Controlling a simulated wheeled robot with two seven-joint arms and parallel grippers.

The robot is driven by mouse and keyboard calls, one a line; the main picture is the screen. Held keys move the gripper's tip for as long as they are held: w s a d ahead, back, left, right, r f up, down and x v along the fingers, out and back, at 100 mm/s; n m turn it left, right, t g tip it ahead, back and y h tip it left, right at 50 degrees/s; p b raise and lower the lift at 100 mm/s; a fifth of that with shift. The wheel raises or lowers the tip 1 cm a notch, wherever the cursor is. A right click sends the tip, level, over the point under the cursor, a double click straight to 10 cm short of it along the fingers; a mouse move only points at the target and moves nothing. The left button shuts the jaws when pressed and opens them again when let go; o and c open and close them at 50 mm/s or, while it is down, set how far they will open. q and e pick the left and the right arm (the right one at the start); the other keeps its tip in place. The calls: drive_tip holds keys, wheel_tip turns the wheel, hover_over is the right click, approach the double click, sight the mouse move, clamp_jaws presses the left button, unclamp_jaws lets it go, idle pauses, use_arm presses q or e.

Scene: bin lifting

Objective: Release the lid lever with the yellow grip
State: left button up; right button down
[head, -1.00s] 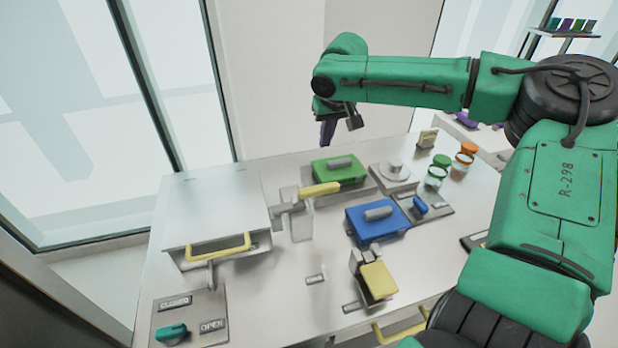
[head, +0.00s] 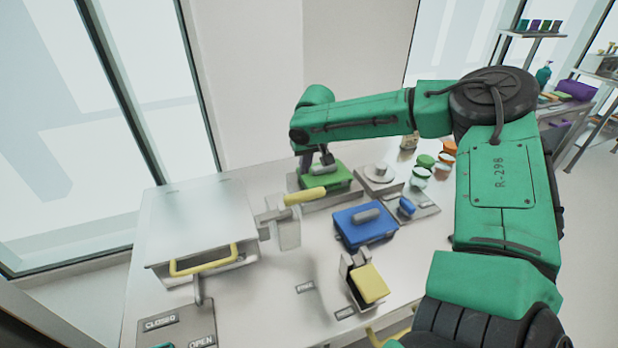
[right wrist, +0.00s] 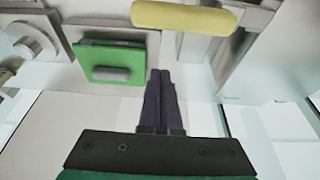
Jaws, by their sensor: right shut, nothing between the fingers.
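The lid lever's yellow grip (head: 305,196) sticks out to the right from a grey bracket (head: 286,228) beside the white lidded bin (head: 200,215). In the right wrist view the yellow grip (right wrist: 184,16) lies across the top. My right gripper (head: 305,168) is above the back of the table, just behind the grip and next to the green box. In the right wrist view my right gripper (right wrist: 160,75) has its two dark fingers together and empty, apart from the grip. The bin's lid lies flat. My left gripper is not in view.
A green box (head: 333,178) stands close to the right of my gripper, and a blue box (head: 364,222) stands nearer. A yellow-padded device (head: 369,284) is at the front. The bin's yellow handle (head: 203,260) juts forward. Several small jars stand at the back right.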

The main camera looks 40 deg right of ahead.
sight(292, 204)
drive_tip(key=s+f+p, duration=0.1)
drive_tip(key=s+a+f+p, duration=0.1)
drive_tip(key=s+p, duration=0.1)
drive_tip(key=shift+s+f, duration=0.1)
drive_tip(key=shift+f, duration=0.1)
idle(0.3)
drive_tip(key=shift+s+m+b, duration=0.2)
drive_tip(key=shift+m+b, duration=0.15)
drive_tip(key=shift+m, duration=0.05)
